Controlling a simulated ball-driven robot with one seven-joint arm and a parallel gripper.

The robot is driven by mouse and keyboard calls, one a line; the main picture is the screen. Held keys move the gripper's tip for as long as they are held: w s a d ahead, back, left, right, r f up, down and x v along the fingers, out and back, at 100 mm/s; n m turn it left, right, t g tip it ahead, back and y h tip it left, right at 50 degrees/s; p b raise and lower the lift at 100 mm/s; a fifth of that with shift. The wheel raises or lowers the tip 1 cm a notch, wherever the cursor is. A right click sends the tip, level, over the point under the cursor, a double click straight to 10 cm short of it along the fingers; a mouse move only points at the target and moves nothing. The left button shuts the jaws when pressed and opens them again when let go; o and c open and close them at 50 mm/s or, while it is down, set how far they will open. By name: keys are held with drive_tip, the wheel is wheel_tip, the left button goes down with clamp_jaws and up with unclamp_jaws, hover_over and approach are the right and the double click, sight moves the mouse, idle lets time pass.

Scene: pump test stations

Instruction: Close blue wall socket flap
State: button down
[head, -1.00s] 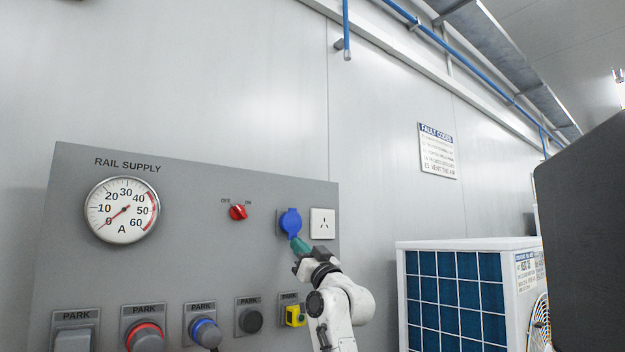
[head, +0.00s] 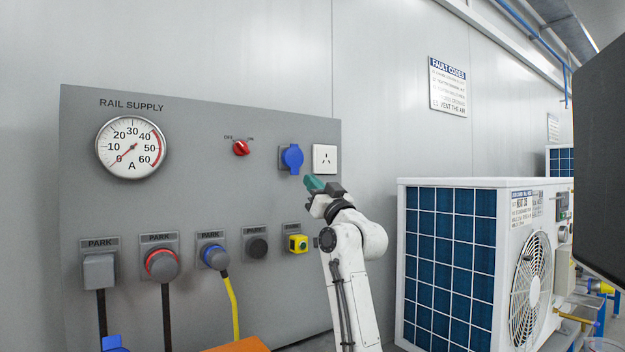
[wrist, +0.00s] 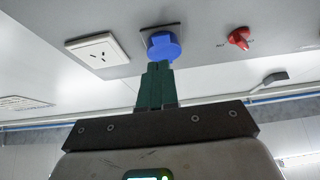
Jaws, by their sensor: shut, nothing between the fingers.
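The blue wall socket (head: 292,157) is on the grey panel (head: 200,128), left of a white socket. Its round blue flap faces outward in front of a grey backing plate; I cannot tell whether it is fully closed. In the wrist view the flap (wrist: 164,46) is just beyond my fingertips, with the plate's dark edge behind it. My gripper (head: 313,184) has green fingers, shut and empty, below and right of the flap. The fingertips (wrist: 157,68) appear close to the flap's rim; contact cannot be told.
A white three-slot socket (head: 325,158) is right of the blue one, and a red rotary switch (head: 241,148) is left. Parked plugs, including a yellow one (head: 297,243), line the panel below. A large white fan unit (head: 455,260) stands right of my arm.

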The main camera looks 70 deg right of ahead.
drive_tip(key=s+a+f, duration=0.3)
drive_tip(key=s+f, duration=0.2)
drive_tip(key=f, duration=0.1)
drive_tip(key=shift+a+f+y, duration=0.15)
drive_tip(key=shift+y, duration=0.15)
drive_tip(key=shift+s, duration=0.1)
